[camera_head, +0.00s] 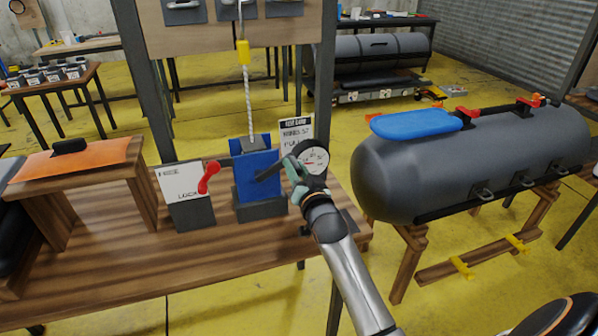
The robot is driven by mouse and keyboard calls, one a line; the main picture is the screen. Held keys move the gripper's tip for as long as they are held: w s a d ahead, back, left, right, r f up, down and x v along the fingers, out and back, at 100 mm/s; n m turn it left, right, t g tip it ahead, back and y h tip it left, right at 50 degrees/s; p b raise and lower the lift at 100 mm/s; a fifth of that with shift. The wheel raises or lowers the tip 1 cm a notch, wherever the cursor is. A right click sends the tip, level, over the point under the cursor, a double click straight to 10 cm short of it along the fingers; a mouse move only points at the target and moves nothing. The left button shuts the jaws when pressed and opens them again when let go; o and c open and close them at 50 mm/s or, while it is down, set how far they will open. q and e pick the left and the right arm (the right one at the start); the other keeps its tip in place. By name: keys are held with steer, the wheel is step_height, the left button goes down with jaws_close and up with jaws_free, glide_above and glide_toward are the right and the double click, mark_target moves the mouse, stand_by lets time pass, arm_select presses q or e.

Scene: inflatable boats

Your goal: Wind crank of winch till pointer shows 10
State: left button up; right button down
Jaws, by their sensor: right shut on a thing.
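The blue winch (255,186) stands on the wooden bench, with a white rope (247,100) running up from it to a yellow piece (243,52). A dark crank arm (268,172) reaches from the winch toward my right gripper (291,168). My right gripper is shut, apparently on the crank's handle, which its fingers mostly hide. A round white dial (315,156) with a red pointer is just right of the gripper; its numbers are too small to read. My left gripper is not in view.
A sign with FREE and LOCK and a red lever (208,177) stands left of the winch. An orange sheet on a wooden stand (75,158) is at the left. A grey inflatable tube (400,180) with a blue pad (416,124) lies on trestles at right.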

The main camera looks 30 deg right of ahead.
steer(key=shift+s+d+f+m, duration=0.1)
steer(key=shift+d+f+m, duration=0.15)
steer(key=shift+f+m, duration=0.4)
steer(key=shift+d+f+m, duration=0.15)
steer(key=shift+f+m, duration=0.15)
steer(key=shift+m, duration=0.45)
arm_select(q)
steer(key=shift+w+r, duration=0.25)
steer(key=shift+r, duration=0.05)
arm_select(e)
steer(key=c, duration=0.6)
jaws_free()
